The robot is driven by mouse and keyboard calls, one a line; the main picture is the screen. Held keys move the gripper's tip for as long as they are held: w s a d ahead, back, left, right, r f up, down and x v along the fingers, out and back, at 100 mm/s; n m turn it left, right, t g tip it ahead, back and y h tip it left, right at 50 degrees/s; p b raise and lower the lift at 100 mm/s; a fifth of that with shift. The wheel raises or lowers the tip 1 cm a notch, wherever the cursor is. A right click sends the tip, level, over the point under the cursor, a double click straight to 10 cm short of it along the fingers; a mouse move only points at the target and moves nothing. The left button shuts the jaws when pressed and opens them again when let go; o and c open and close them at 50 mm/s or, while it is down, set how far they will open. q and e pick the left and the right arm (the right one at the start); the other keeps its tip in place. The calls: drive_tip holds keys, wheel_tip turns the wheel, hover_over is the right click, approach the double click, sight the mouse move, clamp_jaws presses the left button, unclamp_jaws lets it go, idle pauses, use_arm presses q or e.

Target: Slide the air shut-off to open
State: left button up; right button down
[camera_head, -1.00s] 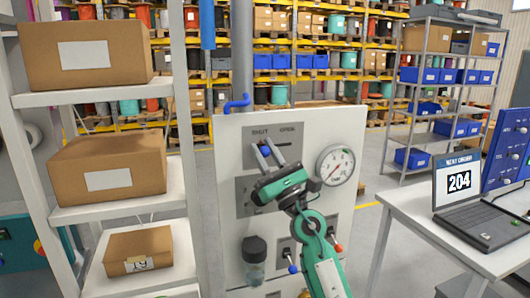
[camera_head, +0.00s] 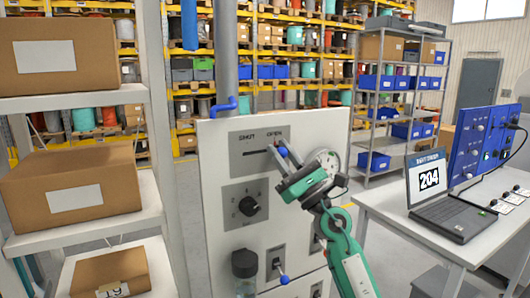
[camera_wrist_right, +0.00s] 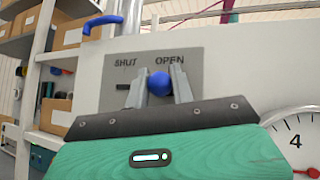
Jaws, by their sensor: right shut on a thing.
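The air shut-off is a grey plate (camera_head: 247,139) marked SHUT and OPEN, with a horizontal slot, at the top of the white panel. Its blue knob (camera_head: 283,152) is at the right part of the slot, below OPEN; bare slot shows to its left. My right gripper (camera_head: 277,155) reaches up from the lower right with its fingers at the knob. In the right wrist view the knob (camera_wrist_right: 159,83) sits between the two fingers, which are shut on it. The knob's stem is hidden. My left gripper is not in view.
A round gauge (camera_head: 326,162) is right of the gripper, partly behind my arm. Below are a black rotary knob (camera_head: 248,206), a blue-tipped lever (camera_head: 282,275) and a dark-topped filter bowl (camera_head: 245,268). A shelf with boxes (camera_head: 75,185) stands left; a table with a laptop (camera_head: 445,213) stands right.

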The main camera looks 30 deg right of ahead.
drive_tip(key=shift+d, duration=0.1)
drive_tip(key=c, duration=1.5)
unclamp_jaws()
drive_tip(key=shift+d, duration=0.1)
drive_tip(key=shift+s+f, duration=0.15)
drive_tip(key=shift+f, duration=0.15)
use_arm(q)
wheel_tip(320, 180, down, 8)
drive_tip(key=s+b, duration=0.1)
drive_tip(key=b, duration=0.6)
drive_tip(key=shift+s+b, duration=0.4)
use_arm(e)
drive_tip(key=v, duration=1.3)
drive_tip(key=shift+s, duration=0.2)
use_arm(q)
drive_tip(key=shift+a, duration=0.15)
